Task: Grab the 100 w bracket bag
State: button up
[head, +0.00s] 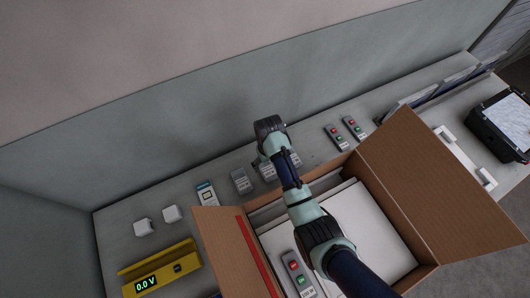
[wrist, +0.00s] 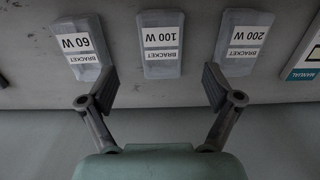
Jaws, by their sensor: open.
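The 100 W bracket bag (wrist: 161,62) is a small grey bag with a white label that appears upside down in the wrist view. It lies on the grey bench between the 60 W bracket bag (wrist: 82,50) on the left and the 200 W bracket bag (wrist: 243,44) on the right. My gripper (wrist: 157,90) is open and empty, its fingers spread to either side of the 100 W bag's near end. I cannot tell its height above the bench. In the head view my arm partly hides the row of bags; the 100 W bag (head: 267,172) shows only in part.
A manual (wrist: 302,62) lies right of the bags in the wrist view. In the head view an open cardboard box (head: 420,185) stands in front, under my arm. A yellow meter (head: 160,271) reads 0.0 V. A wall rises behind the bench.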

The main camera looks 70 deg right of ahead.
aim_at(267, 169)
notch_tip(267, 169, down, 6)
jog(key=shift+w+r+b, duration=0.1)
jog(key=shift+b, duration=0.8)
jog(key=c, duration=1.4)
jog(key=shift+o, duration=0.2)
notch_tip(267, 169, up, 20)
jog(key=p, duration=0.8)
